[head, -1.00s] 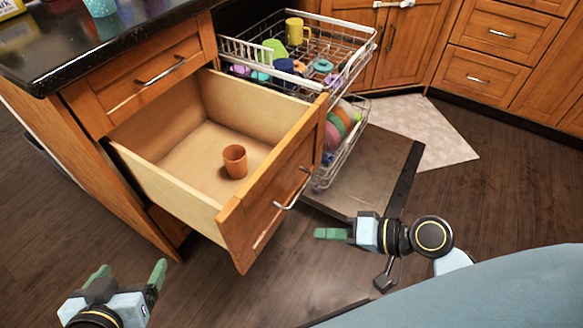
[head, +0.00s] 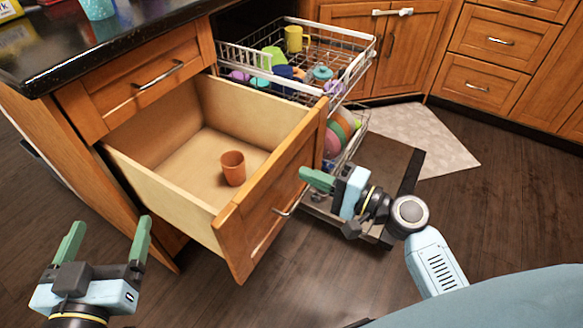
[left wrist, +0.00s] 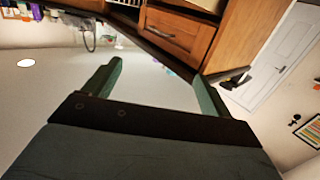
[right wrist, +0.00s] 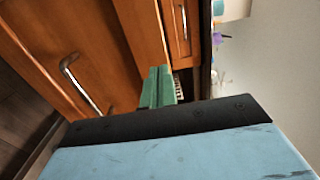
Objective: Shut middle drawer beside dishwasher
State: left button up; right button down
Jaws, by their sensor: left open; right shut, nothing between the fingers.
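The middle drawer (head: 272,219) beside the dishwasher (head: 340,95) is pulled far out, with a terracotta cup (head: 232,168) standing inside it. Its front has a metal bar handle, which also shows in the right wrist view (right wrist: 72,72). My right gripper (head: 303,174) is shut and empty, its fingertips close to the upper right end of the drawer front. I cannot tell whether they touch it. In the right wrist view the closed green fingers (right wrist: 158,88) show near the wood. My left gripper (head: 106,232) is open and empty, left of the drawer and apart from it.
The dishwasher's door is down and its racks, holding several dishes, are out. A closed top drawer (head: 148,83) sits above the open one, under the dark countertop (head: 100,40). A pale mat (head: 430,140) lies at the back. Floor in front is clear.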

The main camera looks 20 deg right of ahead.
aim_at(278, 162)
pick_arm(q)
jog(key=shift+d+r+t, duration=0.25)
jog(key=shift+r+t, duration=0.65)
jog(key=shift+r, duration=0.4)
pick_arm(e)
jog(key=shift+x, duration=2.45)
